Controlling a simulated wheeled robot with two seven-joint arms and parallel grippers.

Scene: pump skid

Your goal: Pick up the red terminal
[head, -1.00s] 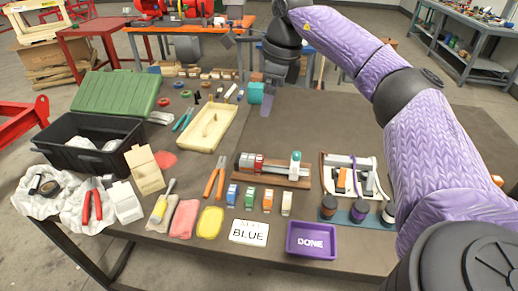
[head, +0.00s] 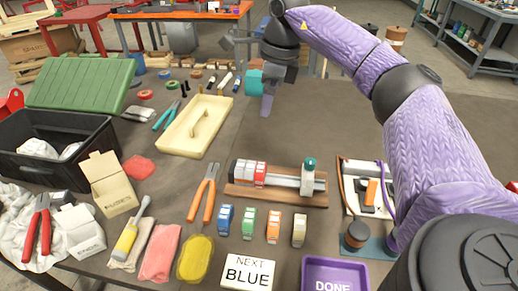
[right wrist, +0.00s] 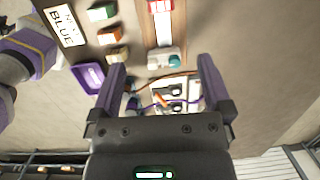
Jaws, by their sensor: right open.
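The red terminal (head: 260,174) sits on the rail of a wooden-based stand, at the right end of a short row with white-grey blocks. A red block at the top edge of the right wrist view (right wrist: 160,6) looks like the same one. My right gripper (head: 267,104) is open and empty, above the table behind the stand and apart from it. Its two purple fingers (right wrist: 160,64) show wide apart in the right wrist view. My left gripper is not in view.
Loose blue (head: 225,219), green (head: 249,222), orange (head: 273,228) and ivory (head: 299,230) terminals stand before the rail stand (head: 300,196). A "NEXT BLUE" card (head: 248,271) and purple DONE tray (head: 335,274) lie in front. Orange-handled pliers (head: 204,193) lie left.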

